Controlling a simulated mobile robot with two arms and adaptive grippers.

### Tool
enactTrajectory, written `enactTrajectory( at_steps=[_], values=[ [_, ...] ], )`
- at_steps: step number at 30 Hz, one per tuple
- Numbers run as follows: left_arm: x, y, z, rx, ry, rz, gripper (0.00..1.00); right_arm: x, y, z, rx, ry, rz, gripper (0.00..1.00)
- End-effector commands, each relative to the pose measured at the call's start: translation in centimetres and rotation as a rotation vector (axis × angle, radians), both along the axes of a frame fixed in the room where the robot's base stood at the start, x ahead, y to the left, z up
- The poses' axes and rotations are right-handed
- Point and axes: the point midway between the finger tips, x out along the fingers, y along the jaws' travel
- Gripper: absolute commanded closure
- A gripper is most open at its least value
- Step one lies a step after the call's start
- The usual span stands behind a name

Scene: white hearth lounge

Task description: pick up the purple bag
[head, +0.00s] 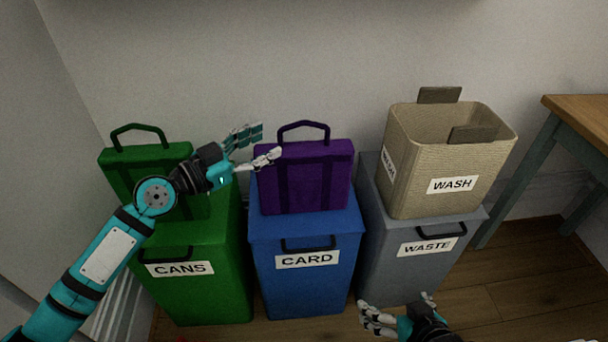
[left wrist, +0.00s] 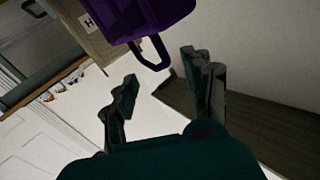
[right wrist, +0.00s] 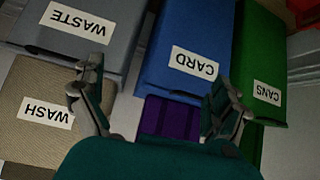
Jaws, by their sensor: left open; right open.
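The purple bag (head: 305,180) stands upright on the lid of the blue CARD bin, its dark handle loop on top. My left gripper (head: 268,143) is open beside the bag's upper left corner; I cannot tell whether it touches. In the left wrist view the bag (left wrist: 150,14) and its handle (left wrist: 152,58) show beyond the open, empty fingers. My right gripper (head: 396,303) is open and low in front of the bins, well away from the bag. In the right wrist view part of the bag (right wrist: 170,118) shows between the fingers, partly hidden by the gripper.
A green bag (head: 128,172) stands on the green CANS bin (head: 205,285), partly behind my left arm. A beige WASH basket (head: 420,175) stands on the grey WASTE bin (head: 385,260). The blue CARD bin (head: 305,240) is between them. A wooden table (head: 585,115) is at right; wall behind.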

Motion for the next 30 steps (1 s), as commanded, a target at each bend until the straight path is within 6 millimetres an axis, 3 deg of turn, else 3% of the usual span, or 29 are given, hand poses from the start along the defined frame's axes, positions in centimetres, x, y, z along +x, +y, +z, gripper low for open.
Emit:
enactTrajectory(
  at_steps=[8,19,30],
  values=[
    [0.8,-0.8,0.1,-0.001,0.0,0.0,0.49,-1.8,-0.7,-1.0,-0.023,0.105,-0.008,0.0],
    [3.5,-3.6,-0.3,-0.002,-0.001,0.001,0.49,-8.1,-2.7,-3.3,-0.089,0.42,-0.033,0.0],
    [3.7,-4.0,-0.5,0.0,-0.001,0.001,0.49,-9.0,-2.9,-3.6,-0.098,0.467,-0.037,0.0]
  ],
)
